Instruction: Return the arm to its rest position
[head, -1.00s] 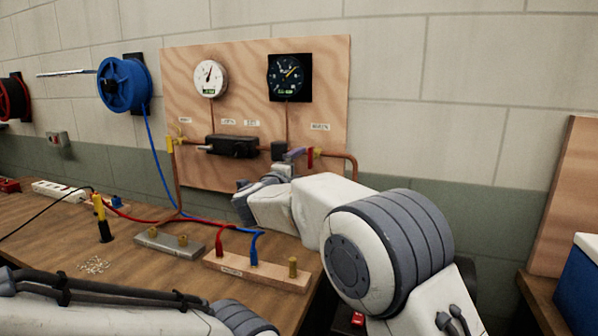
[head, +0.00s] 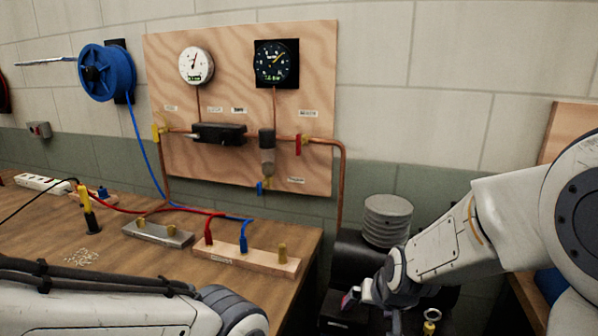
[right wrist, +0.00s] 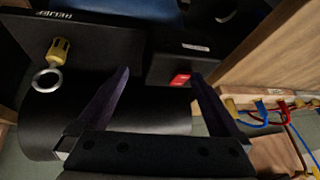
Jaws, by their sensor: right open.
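My right arm reaches in from the right of the head view. Its gripper (head: 368,300) is low, right of the bench, near black equipment that looks like a compressor. In the right wrist view the right gripper (right wrist: 160,75) has its two dark fingers spread apart with nothing between them. The black tank (right wrist: 105,90) lies behind the fingers, and a red switch (right wrist: 180,80) shows near the right fingertip. My left arm lies along the bottom left of the head view; its gripper is out of the picture.
The wooden bench (head: 60,220) carries a metal block (head: 158,234) and a wooden terminal strip (head: 270,262) with red and blue leads. A gauge board (head: 225,80) hangs on the wall behind. A brass fitting with a ring (right wrist: 58,55) stands on the black equipment.

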